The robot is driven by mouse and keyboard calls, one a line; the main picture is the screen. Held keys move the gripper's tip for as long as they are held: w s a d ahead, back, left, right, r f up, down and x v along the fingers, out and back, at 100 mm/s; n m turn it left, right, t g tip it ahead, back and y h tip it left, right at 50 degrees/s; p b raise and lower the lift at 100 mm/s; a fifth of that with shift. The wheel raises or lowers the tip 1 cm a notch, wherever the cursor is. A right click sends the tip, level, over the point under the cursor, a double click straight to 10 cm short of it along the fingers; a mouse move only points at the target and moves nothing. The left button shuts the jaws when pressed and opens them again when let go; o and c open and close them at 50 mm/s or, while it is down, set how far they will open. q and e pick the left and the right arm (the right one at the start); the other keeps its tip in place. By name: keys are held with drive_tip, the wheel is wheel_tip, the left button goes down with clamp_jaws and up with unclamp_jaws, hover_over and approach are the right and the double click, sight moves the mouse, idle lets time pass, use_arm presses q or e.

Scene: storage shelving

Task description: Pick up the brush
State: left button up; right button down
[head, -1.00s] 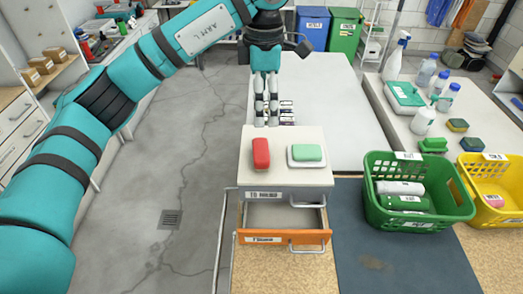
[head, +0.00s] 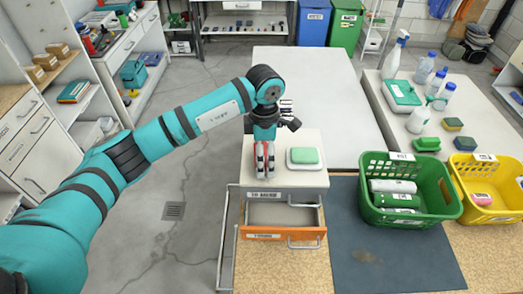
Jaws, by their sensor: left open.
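A red oblong item (head: 264,154), which looks like the brush, lies on the white top of the small drawer unit (head: 312,180). It is mostly hidden behind my left gripper. My left gripper (head: 265,170) points down over the red item, with its fingers apart and red showing between and around them. I cannot tell whether the fingers touch it. My right gripper is not in view.
A green sponge on a white dish (head: 304,158) sits just right of the red item. The orange-fronted drawer (head: 285,233) below stands open. A green basket (head: 445,200) and yellow basket (head: 500,212) stand at the right. The grey mat (head: 385,265) is mostly clear.

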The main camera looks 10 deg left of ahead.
use_arm(q)
drive_tip(key=shift+f, duration=0.35)
drive_tip(key=c, duration=0.9)
drive_tip(key=shift+r, duration=0.1)
drive_tip(key=shift+r+b, duration=0.45)
drive_tip(key=shift+b, duration=0.15)
wheel_tip(320, 180, up, 2)
drive_tip(key=shift+r+b, duration=0.1)
drive_tip(key=shift+b, duration=0.8)
drive_tip(key=s+d+b, duration=0.2)
drive_tip(key=s+d, duration=0.1)
drive_tip(key=d, duration=0.1)
drive_tip(key=s+d+r+b, duration=0.1)
drive_tip(key=s+d+b, duration=0.1)
drive_tip(key=s+d, duration=0.1)
drive_tip(key=s+d+b, duration=0.1)
drive_tip(key=s+d, duration=0.2)
drive_tip(key=d, duration=0.2)
drive_tip(key=shift+s+d+r+b, duration=0.2)
drive_tip(key=shift+s+r+b, duration=0.1)
drive_tip(key=shift+b, duration=0.1)
drive_tip(key=shift+s+d+r, duration=0.1)
drive_tip(key=shift+s+d, duration=0.05)
drive_tip(key=shift+c, duration=0.2)
